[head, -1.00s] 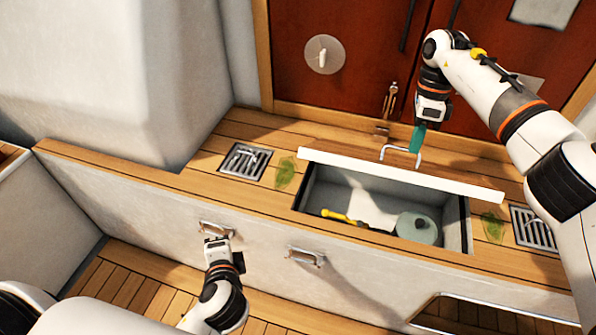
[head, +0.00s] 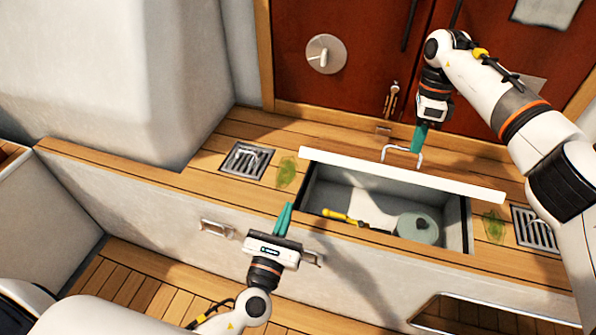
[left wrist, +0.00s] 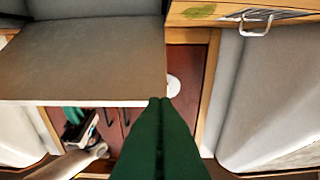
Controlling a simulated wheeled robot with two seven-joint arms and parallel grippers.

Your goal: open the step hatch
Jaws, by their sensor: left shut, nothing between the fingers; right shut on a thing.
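The step hatch lid (head: 400,176) stands raised, seen nearly edge-on as a white bar behind its open compartment (head: 375,197). A silver handle (head: 387,151) is on the lid's far side. My right gripper (head: 417,146) is shut on this handle. My left gripper (head: 286,211) is shut and empty, in front of the compartment's left end, apart from the lid. In the left wrist view, its green fingers (left wrist: 160,102) are together, and a broad panel, apparently the lid's underside (left wrist: 85,60), fills the upper left.
A yellow-handled tool (head: 340,216) and a grey-green round object (head: 417,228) lie inside the compartment. Drain grates (head: 246,160) and green leaves (head: 287,172) flank it on the wooden step. Red doors (head: 335,82) stand behind. A front handle (head: 215,228) is left of my left gripper.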

